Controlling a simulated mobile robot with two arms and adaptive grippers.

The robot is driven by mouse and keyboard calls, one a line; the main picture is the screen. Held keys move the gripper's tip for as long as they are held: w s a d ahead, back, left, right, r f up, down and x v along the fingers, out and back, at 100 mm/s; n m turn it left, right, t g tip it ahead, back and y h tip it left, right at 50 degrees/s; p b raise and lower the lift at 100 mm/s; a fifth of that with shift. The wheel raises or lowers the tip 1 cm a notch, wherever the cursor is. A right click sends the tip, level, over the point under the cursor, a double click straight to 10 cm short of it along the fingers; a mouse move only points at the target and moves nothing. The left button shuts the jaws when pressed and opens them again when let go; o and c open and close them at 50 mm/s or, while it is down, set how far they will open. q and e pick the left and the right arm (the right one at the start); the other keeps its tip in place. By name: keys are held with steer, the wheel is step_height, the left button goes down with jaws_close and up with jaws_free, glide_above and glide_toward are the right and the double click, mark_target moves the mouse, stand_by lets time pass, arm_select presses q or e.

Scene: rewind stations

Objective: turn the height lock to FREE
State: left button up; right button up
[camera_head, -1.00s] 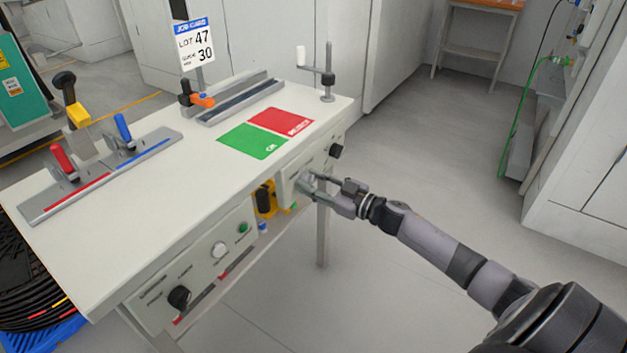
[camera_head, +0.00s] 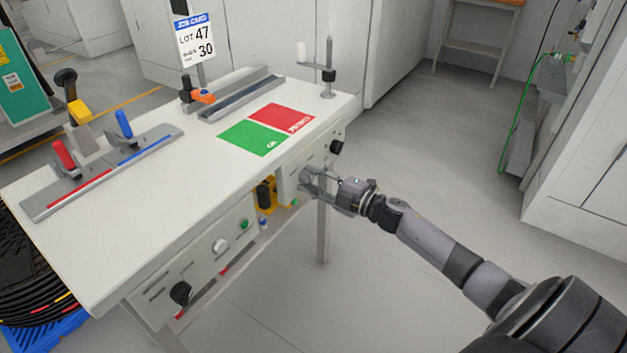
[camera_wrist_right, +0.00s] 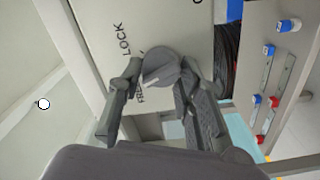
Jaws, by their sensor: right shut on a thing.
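The height lock is a round grey knob (camera_wrist_right: 160,68) on a pale panel, with the words LOCK (camera_wrist_right: 125,40) and FREE (camera_wrist_right: 140,90) printed beside it. A pale line on its face slants down and left, towards the partly covered word FREE. My right gripper (camera_wrist_right: 158,75) is shut on the knob, one finger on each side of it. In the head view the right gripper (camera_head: 309,181) is at the right part of the table's front panel, and its fingers mostly cover the knob. My left gripper is not in view.
The white table (camera_head: 130,230) carries green (camera_head: 252,138) and red (camera_head: 282,118) mats. A black knob (camera_head: 181,293) and a green button (camera_head: 243,224) sit further left on the front panel. A yellow-and-black item (camera_head: 266,194) is beside my gripper. The floor at right is clear.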

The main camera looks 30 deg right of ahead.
steer(key=shift+f+n, duration=0.1)
steer(key=shift+n, duration=0.4)
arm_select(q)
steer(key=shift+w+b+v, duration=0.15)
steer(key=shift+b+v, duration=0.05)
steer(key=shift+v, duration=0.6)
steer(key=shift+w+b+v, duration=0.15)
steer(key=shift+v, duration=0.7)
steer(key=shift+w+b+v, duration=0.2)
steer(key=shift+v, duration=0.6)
arm_select(e)
steer(key=shift+n, duration=1.9)
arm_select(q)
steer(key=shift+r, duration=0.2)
arm_select(e)
steer(key=o, duration=1.1)
steer(key=shift+o, duration=0.2)
steer(key=shift+s, duration=0.1)
steer(key=v, duration=1.2)
